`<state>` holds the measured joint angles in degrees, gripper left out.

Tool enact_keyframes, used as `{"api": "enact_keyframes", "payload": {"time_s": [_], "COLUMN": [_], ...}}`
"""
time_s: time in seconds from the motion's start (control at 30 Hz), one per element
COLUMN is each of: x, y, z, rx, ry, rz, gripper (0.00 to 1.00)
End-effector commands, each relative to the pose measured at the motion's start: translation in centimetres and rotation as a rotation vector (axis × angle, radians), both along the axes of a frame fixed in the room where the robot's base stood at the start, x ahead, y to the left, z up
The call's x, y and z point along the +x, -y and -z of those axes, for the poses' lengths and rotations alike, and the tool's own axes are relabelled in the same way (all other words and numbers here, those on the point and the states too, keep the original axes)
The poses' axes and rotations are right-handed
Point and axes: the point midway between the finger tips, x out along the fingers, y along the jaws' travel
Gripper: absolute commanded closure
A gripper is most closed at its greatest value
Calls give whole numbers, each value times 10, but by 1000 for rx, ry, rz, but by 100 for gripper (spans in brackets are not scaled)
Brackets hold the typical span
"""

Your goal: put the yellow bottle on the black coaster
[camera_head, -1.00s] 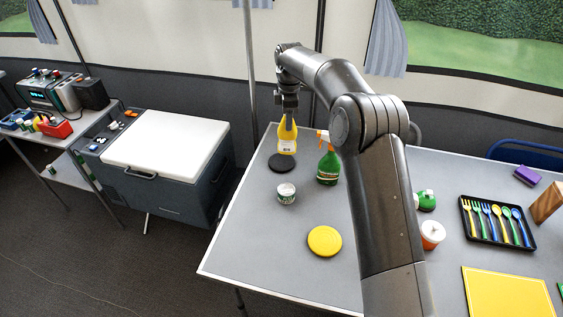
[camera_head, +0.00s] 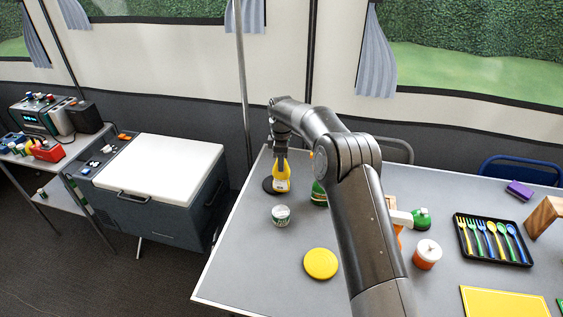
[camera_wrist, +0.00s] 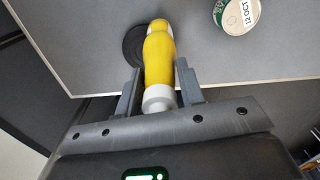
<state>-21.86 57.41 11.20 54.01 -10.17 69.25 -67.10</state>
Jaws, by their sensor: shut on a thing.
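The yellow bottle (camera_head: 281,179) is upright in my gripper (camera_head: 281,158), which is shut on its upper part. The black coaster (camera_head: 268,186) lies flat near the table's far left corner. In the head view the bottle's base overlaps the coaster's right part. In the wrist view the bottle (camera_wrist: 159,58) stretches away between the two fingers (camera_wrist: 160,92), and the coaster (camera_wrist: 131,46) shows mostly to its left, partly hidden behind it. I cannot tell whether the bottle's base touches the coaster.
A small can (camera_head: 281,215) and a yellow disc (camera_head: 320,263) stand nearer on the table (camera_head: 250,265). A cutlery tray (camera_head: 493,258) lies at the right.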

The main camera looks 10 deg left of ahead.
Motion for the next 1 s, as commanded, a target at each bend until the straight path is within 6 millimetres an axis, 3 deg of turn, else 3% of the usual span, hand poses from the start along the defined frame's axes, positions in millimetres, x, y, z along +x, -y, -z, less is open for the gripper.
{"api": "enact_keyframes", "payload": {"time_s": [0.37,0.4,0.67,1.0], "x": [0,0,0,0], "y": [0,0,0,0], "z": [6,7,7,-1], "rx": [1,1,1,1], "ry": [2,1,1,2], "rz": [0,0,0,0], "gripper": [100,64,43,43]}}
